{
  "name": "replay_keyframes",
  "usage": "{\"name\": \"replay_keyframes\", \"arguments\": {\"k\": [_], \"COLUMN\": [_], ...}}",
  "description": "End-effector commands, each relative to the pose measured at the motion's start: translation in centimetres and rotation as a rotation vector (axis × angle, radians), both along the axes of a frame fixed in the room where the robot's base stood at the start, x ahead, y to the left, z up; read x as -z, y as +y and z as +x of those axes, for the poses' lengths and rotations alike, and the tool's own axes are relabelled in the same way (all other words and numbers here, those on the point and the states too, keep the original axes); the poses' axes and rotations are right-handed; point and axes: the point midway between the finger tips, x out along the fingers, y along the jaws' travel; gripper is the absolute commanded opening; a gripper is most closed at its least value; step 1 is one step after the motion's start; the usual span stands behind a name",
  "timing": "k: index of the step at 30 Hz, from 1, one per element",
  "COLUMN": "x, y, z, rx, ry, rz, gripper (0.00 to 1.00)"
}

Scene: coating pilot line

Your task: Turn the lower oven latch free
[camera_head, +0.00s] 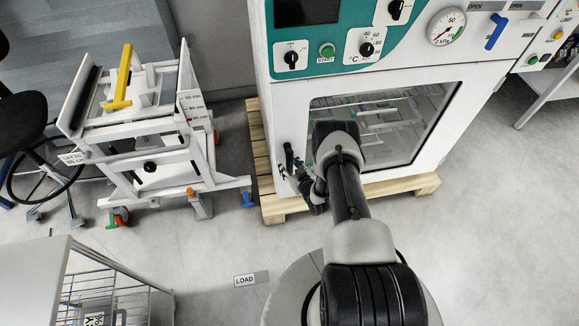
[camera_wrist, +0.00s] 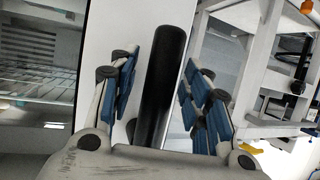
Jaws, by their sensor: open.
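The black latch handle (camera_head: 288,157) is on the left edge of the white oven door (camera_head: 291,111), roughly upright in the head view. In the wrist view the black handle (camera_wrist: 165,75) stands between the two blue-padded fingers of my gripper (camera_wrist: 160,68). My gripper is open, with a visible gap on each side of the handle. In the head view my gripper (camera_head: 302,178) is small, close to the handle and partly hidden by my arm. The handle's lower end is hidden behind the gripper body in the wrist view.
The oven stands on a wooden pallet (camera_head: 405,190) that sticks out in front. A white lift cart (camera_head: 150,150) with a yellow handle (camera_head: 122,80) stands to the left. A wire-rack cart (camera_head: 105,285) is at the lower left.

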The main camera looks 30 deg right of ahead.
Motion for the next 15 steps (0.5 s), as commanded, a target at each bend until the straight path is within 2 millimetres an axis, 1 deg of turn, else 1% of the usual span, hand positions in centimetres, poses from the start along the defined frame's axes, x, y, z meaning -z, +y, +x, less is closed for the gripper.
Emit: {"name": "replay_keyframes", "arguments": {"k": [2,15], "x": [-0.02,0.0], "y": [-0.01,-0.01], "z": [-0.01,-0.04], "rx": [0.0,0.0], "ry": [0.0,0.0], "rz": [0.0,0.0], "gripper": [0.43,0.14]}}
